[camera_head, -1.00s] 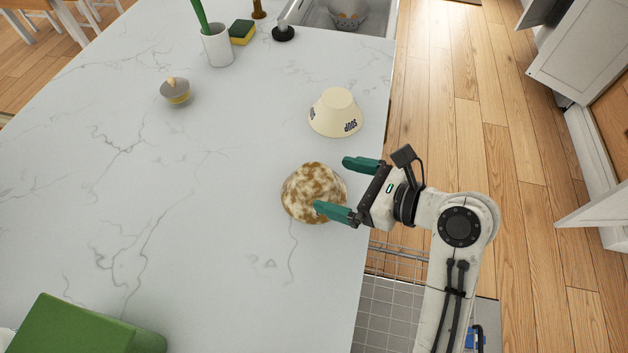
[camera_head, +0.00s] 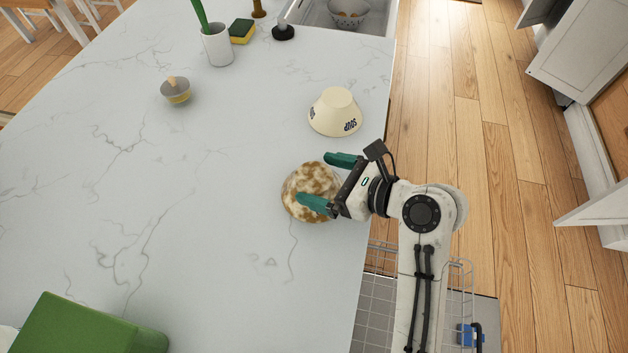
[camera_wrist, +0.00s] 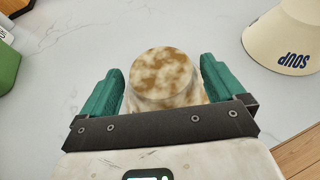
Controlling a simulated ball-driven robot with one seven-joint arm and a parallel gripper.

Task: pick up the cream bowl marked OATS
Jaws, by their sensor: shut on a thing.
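A mottled brown-and-cream bowl (camera_head: 308,183) sits upside down on the counter; it also shows in the wrist view (camera_wrist: 165,78). No lettering shows on it. My gripper (camera_head: 314,177) is shut on this bowl, with one green finger on each side of it, as the wrist view (camera_wrist: 161,82) also shows. A cream bowl marked SOUP (camera_head: 336,111) stands upside down just beyond, and its lettering shows in the wrist view (camera_wrist: 288,38). I see no bowl marked OATS.
The marble counter (camera_head: 190,240) is largely clear to the left. A green box (camera_head: 85,325) is at the near left. A small grey-and-yellow pot (camera_head: 176,91), a white cup (camera_head: 217,46), a sponge (camera_head: 242,32) and a sink with a colander (camera_head: 348,14) lie farther off.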

